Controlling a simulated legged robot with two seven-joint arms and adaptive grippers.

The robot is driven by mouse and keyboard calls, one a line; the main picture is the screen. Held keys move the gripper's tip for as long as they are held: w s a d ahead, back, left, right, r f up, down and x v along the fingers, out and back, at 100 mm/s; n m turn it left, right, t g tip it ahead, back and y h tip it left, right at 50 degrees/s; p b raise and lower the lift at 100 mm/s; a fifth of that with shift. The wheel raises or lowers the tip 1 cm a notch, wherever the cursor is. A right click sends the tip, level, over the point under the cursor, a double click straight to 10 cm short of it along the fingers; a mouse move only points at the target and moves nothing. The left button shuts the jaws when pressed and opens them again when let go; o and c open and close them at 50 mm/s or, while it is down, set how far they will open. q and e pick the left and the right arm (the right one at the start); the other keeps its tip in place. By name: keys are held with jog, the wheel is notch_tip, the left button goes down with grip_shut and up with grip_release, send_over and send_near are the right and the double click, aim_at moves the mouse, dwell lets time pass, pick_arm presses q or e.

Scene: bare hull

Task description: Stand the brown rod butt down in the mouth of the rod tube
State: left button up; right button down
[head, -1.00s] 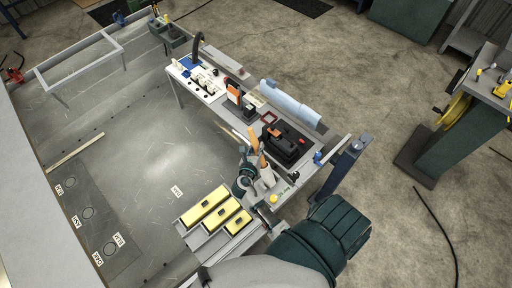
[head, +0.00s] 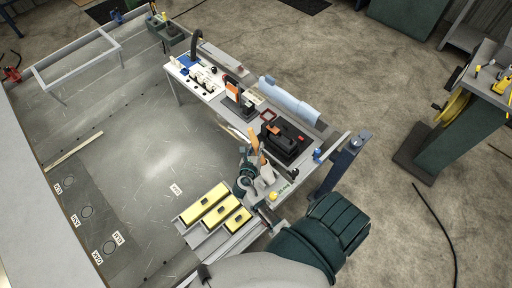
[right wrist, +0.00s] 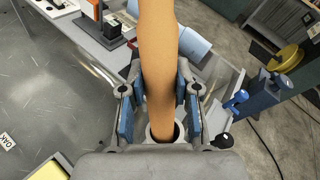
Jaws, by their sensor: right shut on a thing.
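The brown rod (right wrist: 157,45) is thick and tan in the right wrist view. It runs from the top edge down between the fingers of my right gripper (right wrist: 157,88), which is shut on it. The rod's lower end meets a round grey rim with a dark opening, the mouth of the rod tube (right wrist: 152,137). I cannot tell how deep the butt is in it. In the head view, the rod (head: 253,138) shows as a short orange-tan piece above my right gripper (head: 257,160). The tube is not distinct there. My left gripper is not in view.
Close to the right gripper is a black case (head: 287,143) on the bench. Yellow-topped blocks (head: 210,204) lie to its left. A blue roll (head: 290,100) and an orange-and-black item (head: 232,92) lie farther back. A blue post (head: 345,160) stands on the right. The hull floor left is largely clear.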

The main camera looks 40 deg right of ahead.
jog(key=shift+s+f+b, duration=0.25)
jog(key=shift+s+f, duration=0.1)
jog(key=shift+f, duration=0.4)
jog(key=shift+s+f+b, duration=0.3)
jog(key=shift+s+f, duration=0.05)
jog(key=shift+f, duration=0.45)
jog(key=shift+s+f+b, duration=0.25)
jog(key=shift+s+f, duration=0.1)
jog(key=shift+f, duration=0.4)
dwell(1.2)
jog(key=c, duration=0.8)
grip_release()
jog(key=shift+o, duration=0.2)
jog(key=v, duration=1.2)
jog(key=shift+f, duration=0.15)
